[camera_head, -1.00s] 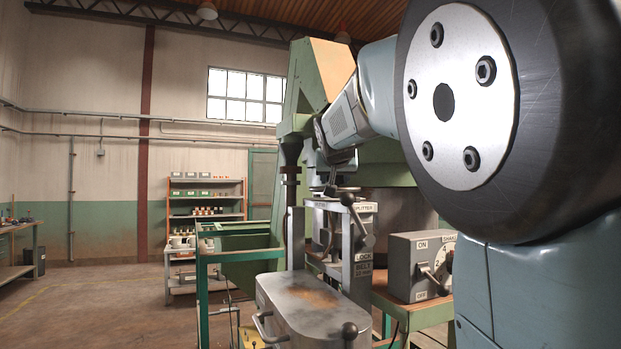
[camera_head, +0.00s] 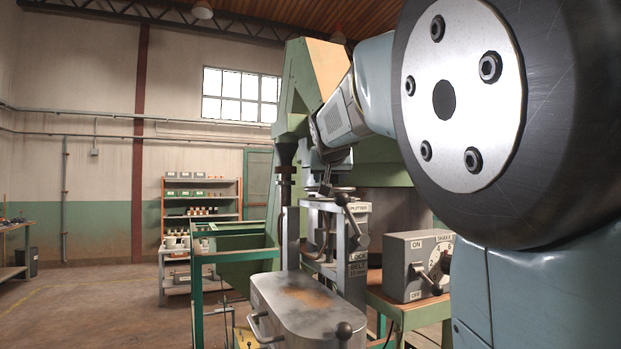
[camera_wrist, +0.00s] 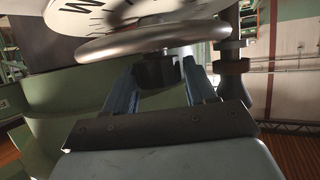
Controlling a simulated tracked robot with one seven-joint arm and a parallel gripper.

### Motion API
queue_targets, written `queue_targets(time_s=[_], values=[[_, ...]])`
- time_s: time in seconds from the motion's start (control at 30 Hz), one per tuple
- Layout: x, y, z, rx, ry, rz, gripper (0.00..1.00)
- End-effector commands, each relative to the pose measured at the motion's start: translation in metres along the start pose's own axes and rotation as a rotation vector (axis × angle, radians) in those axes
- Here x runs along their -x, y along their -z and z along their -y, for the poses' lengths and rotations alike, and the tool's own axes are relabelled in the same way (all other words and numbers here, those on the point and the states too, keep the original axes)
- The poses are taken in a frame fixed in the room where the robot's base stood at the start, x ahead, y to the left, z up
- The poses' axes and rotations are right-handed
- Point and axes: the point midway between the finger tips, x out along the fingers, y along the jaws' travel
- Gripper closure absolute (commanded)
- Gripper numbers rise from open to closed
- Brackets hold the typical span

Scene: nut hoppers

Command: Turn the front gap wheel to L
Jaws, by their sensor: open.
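In the wrist view, a bright metal wheel rim (camera_wrist: 150,38) runs across the top, with part of a white dial (camera_wrist: 130,12) behind it. The dial carries black tick marks and one large letter, seen askew; I cannot read which setting the wheel is on. My gripper (camera_wrist: 160,78) is open, its two blue fingers pointing toward the wheel. A dark round hub or knob (camera_wrist: 155,70) shows between the fingers; I cannot tell whether they touch it.
The green machine (camera_head: 310,85) stands behind my arm. Below is a grey metal hopper box (camera_head: 295,300) with ball-ended levers. A grey switch box (camera_head: 410,265) sits on a bench at right. A shelf (camera_head: 202,215) stands by the back wall.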

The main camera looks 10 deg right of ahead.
Motion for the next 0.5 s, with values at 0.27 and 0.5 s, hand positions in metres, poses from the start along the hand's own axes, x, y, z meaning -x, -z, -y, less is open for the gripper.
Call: queue_targets(time_s=[0.27,0.5], values=[[0.042,0.0,0.002,0.002,0.002,-0.002,0.44],[0.088,0.0,0.001,0.002,0.002,-0.003,0.44]])
